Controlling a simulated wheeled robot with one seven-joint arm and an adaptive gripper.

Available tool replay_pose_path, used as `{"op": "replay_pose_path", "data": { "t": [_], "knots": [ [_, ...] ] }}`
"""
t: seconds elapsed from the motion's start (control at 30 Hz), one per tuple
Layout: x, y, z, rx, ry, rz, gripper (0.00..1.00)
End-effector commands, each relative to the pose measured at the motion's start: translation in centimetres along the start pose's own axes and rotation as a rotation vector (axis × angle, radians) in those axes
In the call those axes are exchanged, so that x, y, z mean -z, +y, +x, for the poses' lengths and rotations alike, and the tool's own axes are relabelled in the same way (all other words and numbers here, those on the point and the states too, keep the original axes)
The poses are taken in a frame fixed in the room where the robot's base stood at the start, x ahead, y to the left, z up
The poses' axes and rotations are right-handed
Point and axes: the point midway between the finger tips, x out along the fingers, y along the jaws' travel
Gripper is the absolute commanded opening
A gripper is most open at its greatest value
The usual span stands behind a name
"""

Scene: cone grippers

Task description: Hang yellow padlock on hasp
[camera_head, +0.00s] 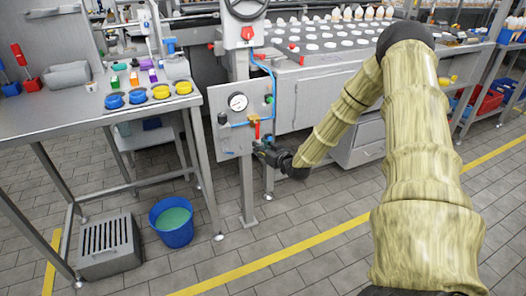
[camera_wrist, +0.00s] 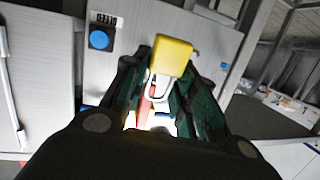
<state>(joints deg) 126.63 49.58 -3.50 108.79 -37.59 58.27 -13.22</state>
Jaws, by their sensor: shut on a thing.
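My gripper (camera_head: 263,149) is at the lower right of the grey upright panel (camera_head: 223,104), close to its face. In the wrist view its dark green fingers are shut on the yellow padlock (camera_wrist: 173,53). The padlock's yellow body is toward the top of the picture, and its pale shackle (camera_wrist: 154,84) points down between the fingers. A red part (camera_wrist: 145,108) shows just beyond the shackle, partly covered by the fingers. I cannot make out the hasp, nor whether the shackle touches anything.
The panel carries a gauge (camera_head: 238,102), a blue pipe (camera_head: 267,70) and a red lever (camera_head: 257,130). A blue button (camera_wrist: 99,39) marked BLEED is on the panel. A bench (camera_head: 150,108) stands left, with a blue bucket (camera_head: 172,238) on the floor below. Open floor lies in front.

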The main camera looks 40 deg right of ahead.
Motion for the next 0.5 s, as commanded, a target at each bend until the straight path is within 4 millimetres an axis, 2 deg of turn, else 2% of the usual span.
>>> {"op": "replay_pose_path", "data": {
  "t": [0.5],
  "knots": [
    [-0.1,0.4,2.3,0.0,0.0,0.0,0.0]
  ]
}}
